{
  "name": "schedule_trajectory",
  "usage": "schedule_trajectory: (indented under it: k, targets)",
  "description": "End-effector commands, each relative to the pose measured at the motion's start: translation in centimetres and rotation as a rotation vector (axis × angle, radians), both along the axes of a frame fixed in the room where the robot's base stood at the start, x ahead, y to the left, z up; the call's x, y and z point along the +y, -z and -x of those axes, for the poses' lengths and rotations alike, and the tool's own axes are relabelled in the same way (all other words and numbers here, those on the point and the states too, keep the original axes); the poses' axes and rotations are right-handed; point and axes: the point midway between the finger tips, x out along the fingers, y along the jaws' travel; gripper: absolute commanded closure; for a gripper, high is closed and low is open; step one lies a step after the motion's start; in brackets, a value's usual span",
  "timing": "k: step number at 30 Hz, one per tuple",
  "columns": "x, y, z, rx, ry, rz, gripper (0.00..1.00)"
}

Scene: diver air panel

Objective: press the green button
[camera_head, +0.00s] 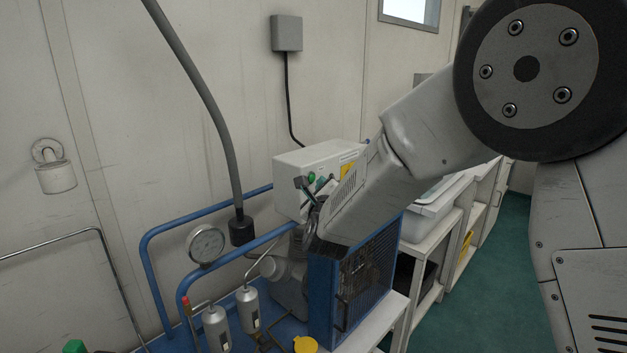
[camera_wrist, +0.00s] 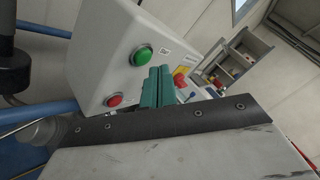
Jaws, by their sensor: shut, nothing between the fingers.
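The green button (camera_wrist: 141,55) is a round dome on the front of a white control box (camera_wrist: 95,50) in the wrist view. In the head view the green button (camera_head: 311,177) shows small on the box (camera_head: 318,157), just above my gripper. My gripper (camera_wrist: 158,72) is shut and empty, its two teal fingers side by side. In the wrist view the fingertips lie just below and right of the green button, with a small gap in the picture. The depth between fingertips and box face is unclear. In the head view my arm partly hides the box front.
A red button (camera_wrist: 114,100) sits below the green one, and a yellow-and-red control (camera_wrist: 180,78) lies right of the fingers. Blue pipe rails (camera_head: 215,262), a pressure gauge (camera_head: 206,244) and a blue caged unit (camera_head: 350,285) crowd the space below the box.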

Motion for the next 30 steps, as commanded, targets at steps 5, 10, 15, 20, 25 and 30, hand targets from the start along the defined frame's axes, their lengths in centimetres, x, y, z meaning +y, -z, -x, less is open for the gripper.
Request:
schedule_trajectory:
  k: [5,10,15,20,25,30]
  targets:
    - [0.30,0.01,-0.28,0.000,0.000,0.000,1.00]
    - [0.66,0.02,-0.62,0.001,-0.001,0.001,1.00]
    - [0.66,0.01,-0.62,0.001,-0.001,0.001,1.00]
    - [0.68,-0.01,-0.63,0.000,0.000,0.000,1.00]
    - [0.80,0.00,-0.71,0.000,0.000,0.000,1.00]
    - [0.95,0.00,-0.83,0.000,0.000,0.000,1.00]
